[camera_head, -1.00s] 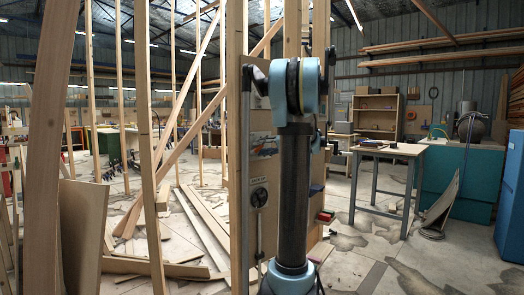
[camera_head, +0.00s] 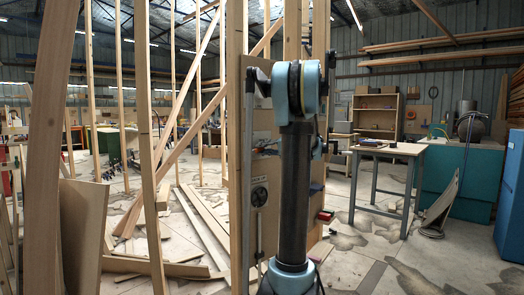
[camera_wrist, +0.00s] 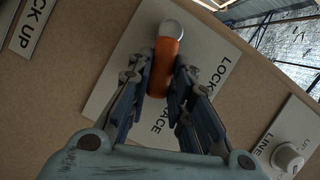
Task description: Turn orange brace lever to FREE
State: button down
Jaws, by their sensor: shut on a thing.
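The orange brace lever (camera_wrist: 163,66) stands on a pale label plate (camera_wrist: 118,92) on a brown board in the wrist view. A white round end (camera_wrist: 171,29) sits at its top. The plate reads LOCK along its right side, with part of BRACE below; I see no word FREE. My gripper (camera_wrist: 162,74) is shut on the lever, with one finger on each side of it. The fingers hide parts of the plate. In the head view my arm hides the gripper and the lever.
A LOCK UP label (camera_wrist: 28,22) is at the upper left. In the head view, timber posts (camera_head: 152,140) stand left and a workbench (camera_head: 395,150) right.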

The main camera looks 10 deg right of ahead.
jog(key=shift+d+f+m+t+y, duration=0.1)
jog(key=shift+f+m+t+y, duration=0.15)
jog(key=shift+f+m, duration=0.45)
jog(key=shift+d+f+m+t+y, duration=0.15)
jog(key=shift+f+m+y, duration=0.15)
jog(key=shift+m, duration=0.7)
jog(key=c, duration=1.4)
grip_release()
jog(key=shift+w, duration=0.1)
jog(key=shift+c, duration=0.2)
jog(key=v, duration=1.2)
jog(key=shift+w+f, duration=0.1)
